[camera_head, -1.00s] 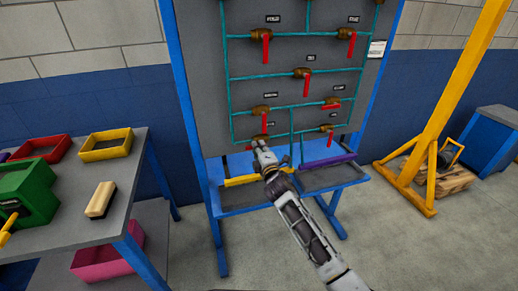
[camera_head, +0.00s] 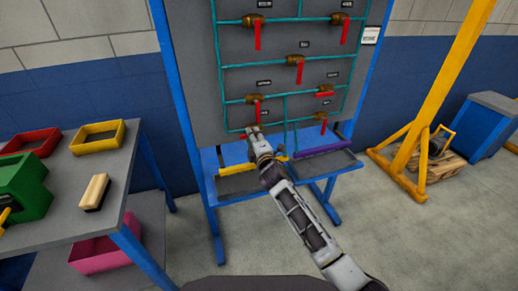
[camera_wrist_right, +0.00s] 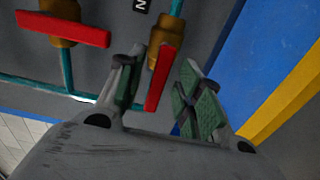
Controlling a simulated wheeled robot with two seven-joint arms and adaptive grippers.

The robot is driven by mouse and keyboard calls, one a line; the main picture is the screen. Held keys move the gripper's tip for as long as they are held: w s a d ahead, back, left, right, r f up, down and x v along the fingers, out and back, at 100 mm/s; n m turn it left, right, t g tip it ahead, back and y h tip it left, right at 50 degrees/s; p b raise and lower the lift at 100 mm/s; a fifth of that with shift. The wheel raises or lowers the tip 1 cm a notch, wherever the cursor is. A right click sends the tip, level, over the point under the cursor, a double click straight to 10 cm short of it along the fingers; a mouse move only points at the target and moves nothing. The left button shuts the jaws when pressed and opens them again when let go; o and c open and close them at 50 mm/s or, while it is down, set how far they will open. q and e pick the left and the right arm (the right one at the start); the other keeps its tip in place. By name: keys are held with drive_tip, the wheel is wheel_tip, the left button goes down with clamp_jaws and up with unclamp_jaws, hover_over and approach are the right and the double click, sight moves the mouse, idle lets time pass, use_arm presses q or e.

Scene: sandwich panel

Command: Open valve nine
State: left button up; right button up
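The grey valve panel (camera_head: 200,75) stands ahead in a blue frame, with several brass valves with red handles on teal pipes. The labels are too small to read, so I cannot tell which is valve nine. My right gripper (camera_head: 254,131) is at the lowest left valve, mostly hiding it. In the right wrist view, my gripper (camera_wrist_right: 160,80) is open, its green-padded fingers on either side of a red handle (camera_wrist_right: 157,82) on a brass valve (camera_wrist_right: 161,42). I cannot tell whether they touch it. My left gripper is not in view.
Another valve handle (camera_wrist_right: 65,28) lies beside the left finger. A workbench (camera_head: 118,160) with bins stands left; a yellow post (camera_head: 433,100) stands right.

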drive_tip(key=v, duration=1.1)
drive_tip(key=shift+s, duration=0.35)
drive_tip(key=shift+d, duration=0.2)
idle(0.4)
